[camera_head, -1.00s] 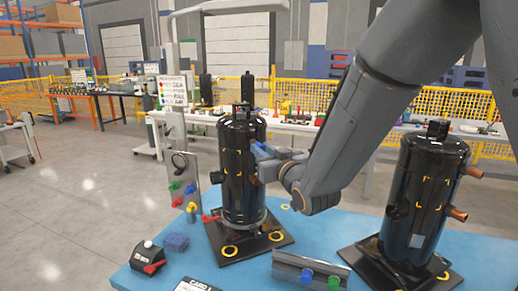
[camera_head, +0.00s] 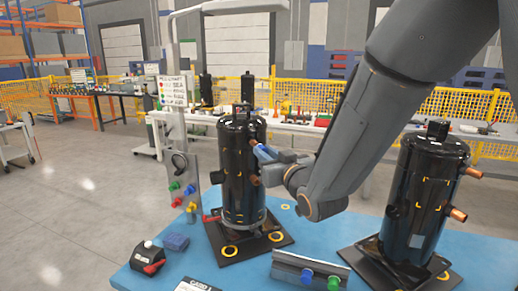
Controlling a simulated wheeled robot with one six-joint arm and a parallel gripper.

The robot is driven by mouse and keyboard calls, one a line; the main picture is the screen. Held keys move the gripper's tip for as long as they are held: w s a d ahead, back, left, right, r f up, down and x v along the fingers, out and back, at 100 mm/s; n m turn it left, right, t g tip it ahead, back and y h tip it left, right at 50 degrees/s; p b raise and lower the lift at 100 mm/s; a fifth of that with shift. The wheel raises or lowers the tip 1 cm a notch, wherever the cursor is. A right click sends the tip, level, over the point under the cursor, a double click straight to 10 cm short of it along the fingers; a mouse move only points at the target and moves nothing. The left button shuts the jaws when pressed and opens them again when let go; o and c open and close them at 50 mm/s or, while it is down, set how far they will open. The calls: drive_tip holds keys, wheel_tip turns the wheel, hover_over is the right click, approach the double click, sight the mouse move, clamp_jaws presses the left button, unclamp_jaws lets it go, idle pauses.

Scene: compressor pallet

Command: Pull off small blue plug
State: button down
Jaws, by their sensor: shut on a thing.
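A black compressor (camera_head: 238,185) stands upright on a dark base plate in the middle of the view. My gripper (camera_head: 262,151) is at the upper right side of this compressor, reaching in from the right. It is shut on the small blue plug, of which only a little blue at the fingertips can be made out. The picture is too small to show whether the plug still touches the compressor's pipe stub. A copper stub (camera_head: 254,181) shows lower on the same side.
A second black compressor (camera_head: 423,195) with copper stubs stands at right. A plug rack (camera_head: 181,175) stands left.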

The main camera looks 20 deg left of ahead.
drive_tip(key=shift+v, duration=2)
drive_tip(key=shift+w, duration=0.1)
